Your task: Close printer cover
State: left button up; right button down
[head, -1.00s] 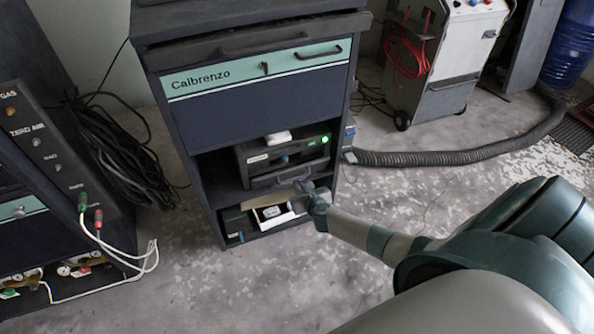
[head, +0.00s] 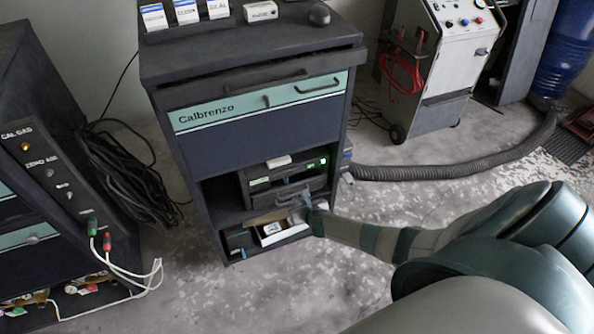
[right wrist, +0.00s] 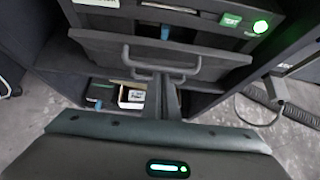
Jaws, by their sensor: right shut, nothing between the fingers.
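The printer (head: 257,187) is a dark box with a green light on a shelf in the dark cabinet. The right wrist view shows its front (right wrist: 200,12) with a lit green button. Its cover (right wrist: 105,47) is a dark flap with a bar handle (right wrist: 165,72), which appears to stand out from the printer front; its exact angle is unclear. My right gripper (head: 300,213) is at the cover's lower side. In the right wrist view its shut, empty fingers (right wrist: 160,84) are close at the handle; contact cannot be told. My left gripper is out of view.
The cabinet's lower shelf holds a small open white box (head: 282,232). Small boxes (head: 187,12) stand on the cabinet top. A gas panel (head: 45,170) with cables is at left. A white cart (head: 440,75) and a grey hose (head: 450,168) are at right. Floor in front is clear.

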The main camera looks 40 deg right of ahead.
aim_at(292, 186)
jog(key=shift+w+d+r+p, duration=0.2)
jog(key=shift+w+r+p, duration=0.7)
jog(key=shift+r+p, duration=0.1)
jog(key=shift+w+d+r+p, duration=0.2)
jog(key=shift+w+r+p, duration=0.65)
jog(key=shift+p, duration=0.1)
jog(key=shift+w, duration=0.1)
